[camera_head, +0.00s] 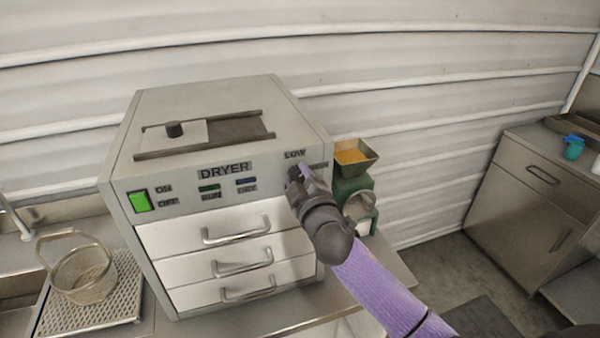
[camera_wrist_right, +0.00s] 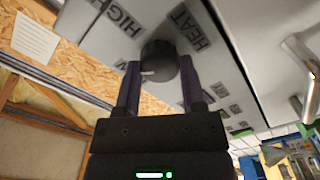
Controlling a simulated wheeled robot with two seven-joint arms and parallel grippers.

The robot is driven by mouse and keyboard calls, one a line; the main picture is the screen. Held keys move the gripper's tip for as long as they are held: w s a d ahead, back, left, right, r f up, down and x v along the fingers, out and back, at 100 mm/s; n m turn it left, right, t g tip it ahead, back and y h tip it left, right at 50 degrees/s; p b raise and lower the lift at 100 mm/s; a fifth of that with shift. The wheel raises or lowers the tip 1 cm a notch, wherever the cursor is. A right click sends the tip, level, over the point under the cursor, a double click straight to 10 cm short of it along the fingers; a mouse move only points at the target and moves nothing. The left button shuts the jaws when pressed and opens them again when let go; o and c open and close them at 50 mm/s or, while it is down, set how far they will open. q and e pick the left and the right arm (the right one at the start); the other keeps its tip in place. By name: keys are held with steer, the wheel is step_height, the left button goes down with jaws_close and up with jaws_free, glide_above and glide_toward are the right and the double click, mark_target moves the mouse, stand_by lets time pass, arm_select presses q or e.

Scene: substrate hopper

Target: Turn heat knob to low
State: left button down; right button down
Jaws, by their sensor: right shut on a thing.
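The dryer (camera_head: 212,90) is a grey box with a green ON/OFF switch, RUN and DRY indicators and a LOW label at the right of its front. The dark round heat knob (camera_wrist_right: 158,62) shows in the right wrist view between my two fingers, near the HEAT and HIGH labels. A small pale mark shows on its face, on the left side in that view. My right gripper (camera_head: 298,173) is at the panel's upper right, shut on the knob, and mostly hides it in the head view. My left gripper is not in view.
Drawers with bar handles (camera_head: 236,234) sit under the panel. A green machine with a metal hopper (camera_head: 354,155) stands close to the dryer's right side, near my right arm. A wire basket (camera_head: 85,276) stands on a perforated tray at the left. A cabinet (camera_head: 535,190) stands far right.

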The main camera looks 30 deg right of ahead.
steer(key=n+p, duration=0.1)
steer(key=n, duration=0.2)
steer(key=shift+n+p, duration=0.5)
steer(key=shift+n, duration=1.3)
steer(key=shift+f, duration=0.1)
steer(key=shift+c, duration=0.9)
jaws_free()
steer(key=v, duration=1)
steer(key=shift+b, duration=0.3)
